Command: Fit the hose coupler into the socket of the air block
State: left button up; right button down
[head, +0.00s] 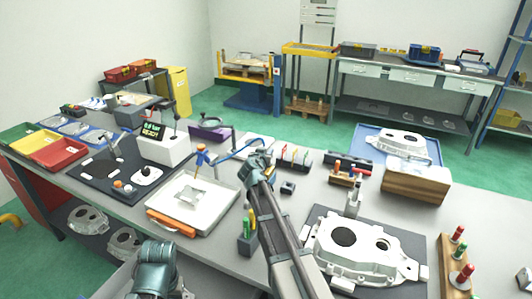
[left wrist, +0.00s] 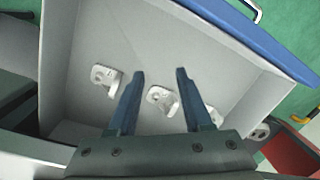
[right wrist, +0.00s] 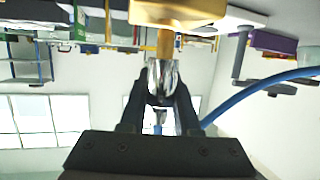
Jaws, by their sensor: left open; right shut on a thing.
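My right gripper (head: 258,160) is over the middle of the bench. In the right wrist view it is shut on a shiny metal hose coupler (right wrist: 163,78). A brass stem (right wrist: 166,45) rises from the coupler to a yellowish block (right wrist: 180,10), perhaps the air block, at the top edge; I cannot tell whether it is seated. A blue hose (right wrist: 265,90) runs behind the right finger; it also shows in the head view (head: 236,151). My left gripper (left wrist: 160,72) is open and empty above a grey bin (left wrist: 85,40) with small pale brackets (left wrist: 162,100).
A white tray (head: 225,208) with an orange handle stands left of my right arm. A large casting (head: 350,235) lies on a dark mat to the right. Beyond are a wooden block (head: 415,185) and a blue tray (head: 372,135).

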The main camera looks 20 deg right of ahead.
jog(key=shift+f+b, duration=1.1)
jog(key=c, duration=0.6)
grip_release()
jog(key=shift+r, duration=0.1)
jog(key=shift+o, duration=0.2)
jog(key=p+v, duration=0.4)
jog(key=v, duration=0.9)
jog(key=shift+s+a+r, duration=0.1)
jog(key=shift+s+a, duration=0.1)
jog(key=shift+s, duration=0.15)
jog(key=shift+r, duration=0.15)
